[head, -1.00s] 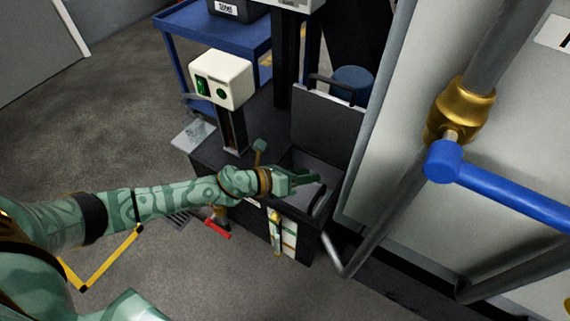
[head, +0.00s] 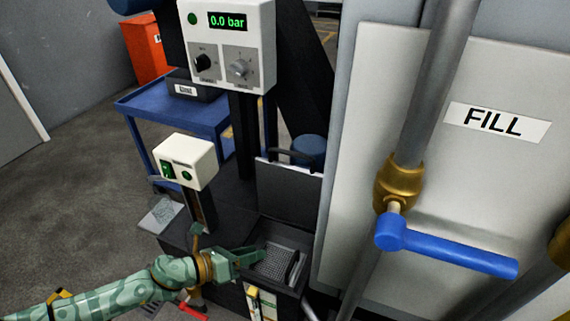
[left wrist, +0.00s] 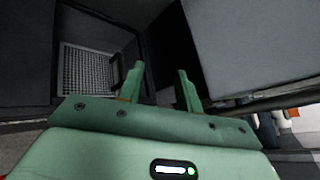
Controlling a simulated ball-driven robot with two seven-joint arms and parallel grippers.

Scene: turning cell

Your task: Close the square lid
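The square lid (head: 286,190) is a grey panel standing open and upright at the back of a dark square opening, with a black handle on its top edge. A grey mesh surface (head: 275,262) lies inside the opening; it also shows in the left wrist view (left wrist: 88,75). My left gripper (head: 250,257) is at the left side of the opening, apart from the lid. In the left wrist view its two fingers (left wrist: 161,86) stand apart with nothing between them. A grey panel at upper right there (left wrist: 245,40) may be the lid. My right gripper is not in view.
A white button box (head: 184,161) stands on a post left of the opening. A gauge panel (head: 228,42) reads 0.0 bar above. A blue valve lever (head: 450,252) and a grey FILL cabinet (head: 500,170) are to the right. A blue cart (head: 175,110) stands behind.

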